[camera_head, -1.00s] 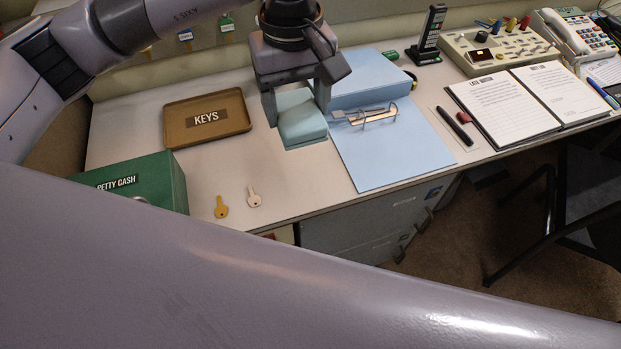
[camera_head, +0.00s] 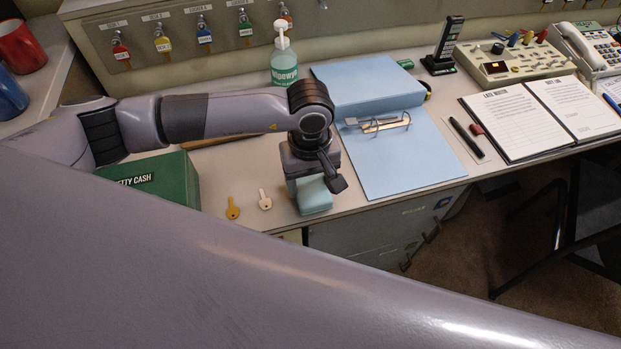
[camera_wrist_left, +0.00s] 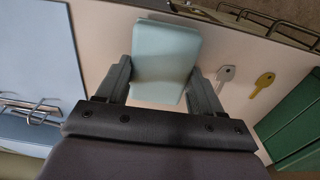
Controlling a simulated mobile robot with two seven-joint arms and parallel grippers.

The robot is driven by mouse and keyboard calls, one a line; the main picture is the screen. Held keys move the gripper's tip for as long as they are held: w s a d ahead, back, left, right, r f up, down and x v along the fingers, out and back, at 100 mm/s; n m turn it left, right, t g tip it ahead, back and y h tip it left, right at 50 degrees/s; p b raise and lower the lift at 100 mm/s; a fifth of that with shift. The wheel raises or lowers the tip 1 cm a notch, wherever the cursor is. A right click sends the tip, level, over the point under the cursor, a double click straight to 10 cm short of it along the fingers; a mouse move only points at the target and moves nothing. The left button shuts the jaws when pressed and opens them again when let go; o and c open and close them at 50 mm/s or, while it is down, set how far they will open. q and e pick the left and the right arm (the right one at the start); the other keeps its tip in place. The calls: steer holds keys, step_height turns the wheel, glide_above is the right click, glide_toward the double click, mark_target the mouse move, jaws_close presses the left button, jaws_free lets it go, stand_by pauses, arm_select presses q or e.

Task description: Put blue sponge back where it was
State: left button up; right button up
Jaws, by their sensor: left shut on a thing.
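The blue sponge (camera_head: 313,195) is a pale blue-green block near the front edge of the desk, between the keys and the blue binder. My left gripper (camera_head: 310,188) is shut on it from above, and the arm hides part of it. In the left wrist view the sponge (camera_wrist_left: 165,58) sits between the two fingers (camera_wrist_left: 158,82). I cannot tell whether it touches the desk or hangs just above it. My right gripper is not in view.
Two keys, yellow (camera_head: 232,208) and pale (camera_head: 265,200), lie just left of the sponge. The green petty cash box (camera_head: 165,180) is further left. The open blue binder (camera_head: 405,160) lies to the right. A pump bottle (camera_head: 284,62) stands behind my arm.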

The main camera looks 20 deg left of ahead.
arm_select(q)
steer(key=shift+f, duration=0.25)
steer(key=shift+f, duration=0.2)
steer(key=o, duration=1.4)
steer(key=shift+r, duration=0.1)
